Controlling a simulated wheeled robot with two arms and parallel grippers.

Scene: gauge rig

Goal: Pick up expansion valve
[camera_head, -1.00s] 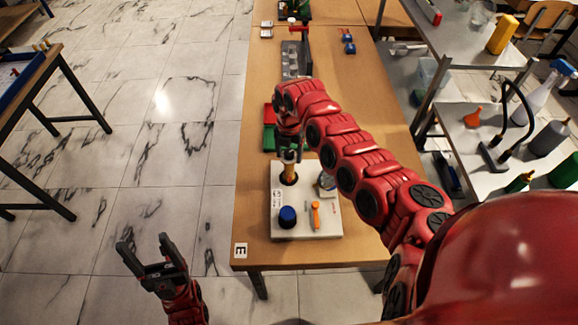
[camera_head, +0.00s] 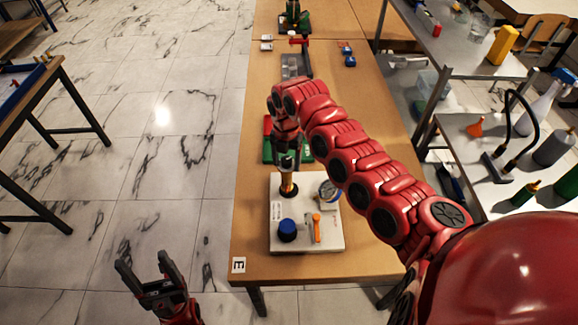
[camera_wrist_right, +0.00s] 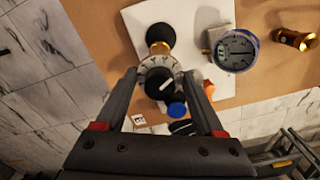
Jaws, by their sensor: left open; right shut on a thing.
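The expansion valve (camera_wrist_right: 158,70), a brass body with a white scale dial and black knob, stands on the white board (camera_head: 275,242). Its brass part also shows in the head view (camera_head: 288,182), above a dark round base. My right gripper (camera_wrist_right: 161,78) is shut on the valve from above, its fingers on both sides of the dial. Whether the valve is lifted off the base I cannot tell. My left gripper (camera_head: 146,275) is open and empty, above the floor left of the table.
A gauge (camera_head: 329,193), a blue knob (camera_head: 287,231) and an orange-handled part (camera_head: 316,229) are on the board. Another brass piece (camera_wrist_right: 293,40) lies on the table right of the board in the wrist view. A red and green tray (camera_head: 268,150) lies behind.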

